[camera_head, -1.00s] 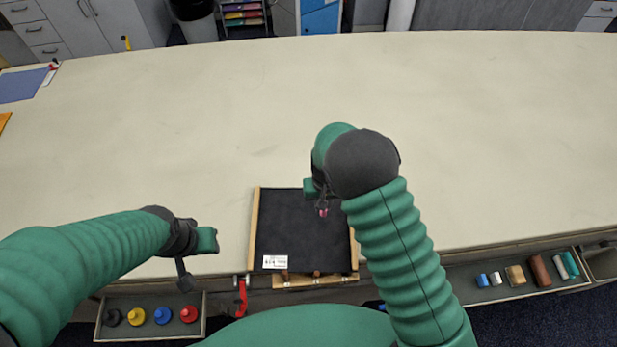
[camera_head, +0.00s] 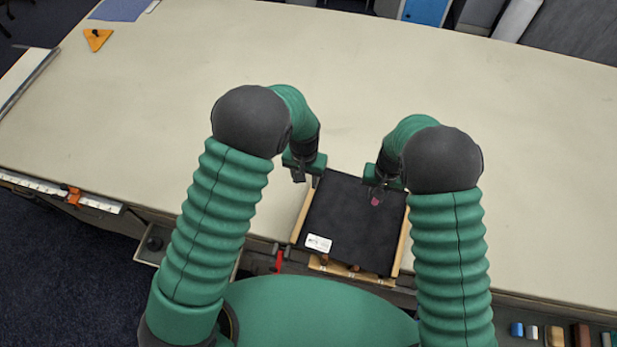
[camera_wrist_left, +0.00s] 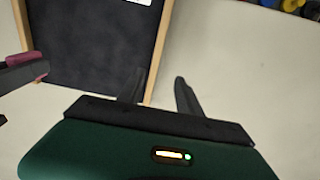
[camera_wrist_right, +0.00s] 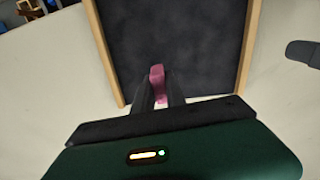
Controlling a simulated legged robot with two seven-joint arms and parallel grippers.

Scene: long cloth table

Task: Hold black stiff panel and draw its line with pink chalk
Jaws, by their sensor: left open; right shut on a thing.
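The black stiff panel (camera_head: 350,222) lies at the table's front edge, with wooden strips along its sides and a white label at its near left. It also shows in the left wrist view (camera_wrist_left: 90,40) and the right wrist view (camera_wrist_right: 190,45). My right gripper (camera_head: 376,194) is shut on the pink chalk (camera_wrist_right: 157,80), over the panel's far right part. I cannot tell whether the chalk touches the panel. No drawn line is visible on the panel.
A red clamp (camera_head: 279,260) hangs at the table edge left of the panel. A tray with blue, white and brown pieces (camera_head: 555,335) is at the lower right. An orange triangle (camera_head: 97,39) lies far left. The table (camera_head: 340,80) beyond the panel is clear.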

